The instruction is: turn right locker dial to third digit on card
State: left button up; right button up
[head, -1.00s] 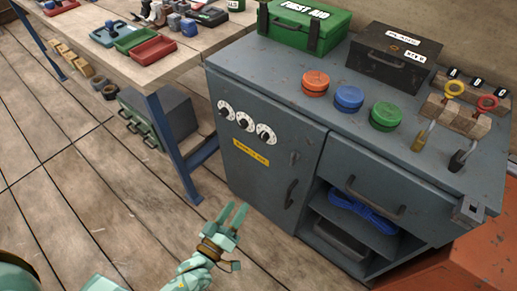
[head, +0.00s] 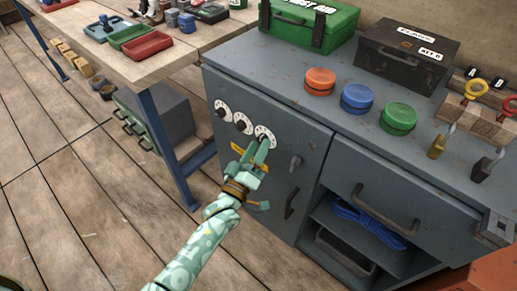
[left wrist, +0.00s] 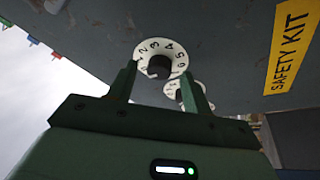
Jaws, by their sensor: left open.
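The right locker dial (head: 265,134) is a white disc with a black knob, the rightmost of three dials on the grey cabinet door. My left gripper (head: 258,149) is open in front of it, its fingertips close to the dial. In the left wrist view a numbered dial (left wrist: 153,48) shows just beyond the fingertips (left wrist: 158,72), its black knob between them; I cannot tell whether they touch it. Digits 2 to 6 show on its rim. A second dial (left wrist: 174,88) is partly hidden behind a finger. No card with digits can be made out. My right gripper is not in view.
A yellow safety kit label (left wrist: 290,50) is on the door. A door latch (head: 296,162) and handle (head: 291,203) are right of the dials. A blue-legged workbench (head: 170,150) stands left. Orange, blue and green round things stand on the cabinet top (head: 285,60).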

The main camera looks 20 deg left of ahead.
pick_arm(q)
jog(key=shift+w+r, duration=0.15)
jog(key=shift+w, duration=0.1)
jog(key=c, duration=1)
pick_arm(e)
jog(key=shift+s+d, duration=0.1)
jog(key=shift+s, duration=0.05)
